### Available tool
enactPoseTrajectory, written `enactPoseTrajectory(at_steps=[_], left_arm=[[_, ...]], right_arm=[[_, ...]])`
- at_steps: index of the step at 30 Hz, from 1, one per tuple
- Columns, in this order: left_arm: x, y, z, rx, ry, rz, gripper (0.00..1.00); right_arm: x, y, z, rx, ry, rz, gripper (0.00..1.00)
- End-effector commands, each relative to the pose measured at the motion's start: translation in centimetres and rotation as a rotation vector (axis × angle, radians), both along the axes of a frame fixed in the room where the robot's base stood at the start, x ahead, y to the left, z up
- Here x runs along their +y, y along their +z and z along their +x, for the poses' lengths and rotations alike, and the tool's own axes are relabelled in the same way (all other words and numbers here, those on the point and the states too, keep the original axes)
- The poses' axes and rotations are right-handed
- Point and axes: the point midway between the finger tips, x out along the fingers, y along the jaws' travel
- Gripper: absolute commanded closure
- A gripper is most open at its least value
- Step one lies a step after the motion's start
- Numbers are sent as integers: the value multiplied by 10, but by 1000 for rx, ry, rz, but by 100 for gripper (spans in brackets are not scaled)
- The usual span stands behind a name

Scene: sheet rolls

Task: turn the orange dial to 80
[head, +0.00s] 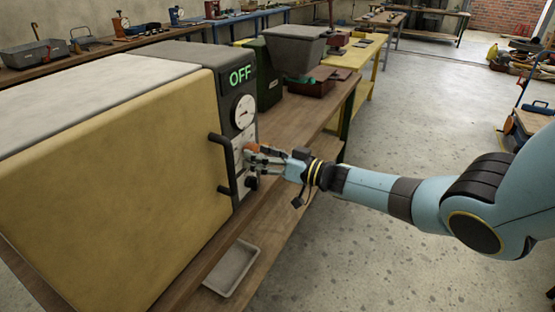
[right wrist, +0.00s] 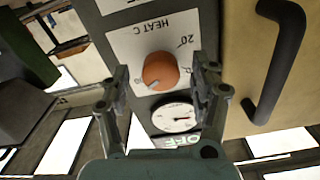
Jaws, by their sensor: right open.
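The orange dial (right wrist: 160,70) sits on a pale plate marked "HEAT C", which appears upside down in the right wrist view. A pale pointer mark on the dial points to the lower left there. The number 20 shows above right of it; other numbers are partly hidden. My right gripper (right wrist: 161,88) is open, with one finger on each side of the dial and a visible gap on both sides. In the head view, my right gripper (head: 262,160) is at the panel and partly covers the dial (head: 251,148). My left gripper is not in view.
The yellow oven-like box (head: 110,190) stands on a wooden bench, with a dark handle (head: 221,165) left of the dial. A green "OFF" display (head: 240,75) and a round gauge (head: 244,111) are above the dial. Open floor lies to the right.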

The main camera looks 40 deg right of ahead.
Motion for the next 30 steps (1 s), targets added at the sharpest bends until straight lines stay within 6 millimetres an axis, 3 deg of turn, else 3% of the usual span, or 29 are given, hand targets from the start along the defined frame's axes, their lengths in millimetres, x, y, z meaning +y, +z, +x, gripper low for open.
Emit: enactPoseTrajectory(at_steps=[9, 15, 30], left_arm=[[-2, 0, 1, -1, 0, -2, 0], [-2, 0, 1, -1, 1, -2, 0], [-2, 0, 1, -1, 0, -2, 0]], right_arm=[[-26, -2, -65, 5, 2, -2, 37], [-38, -1, -93, 4, 1, 0, 37], [-41, -1, -101, 3, 0, 1, 37]])
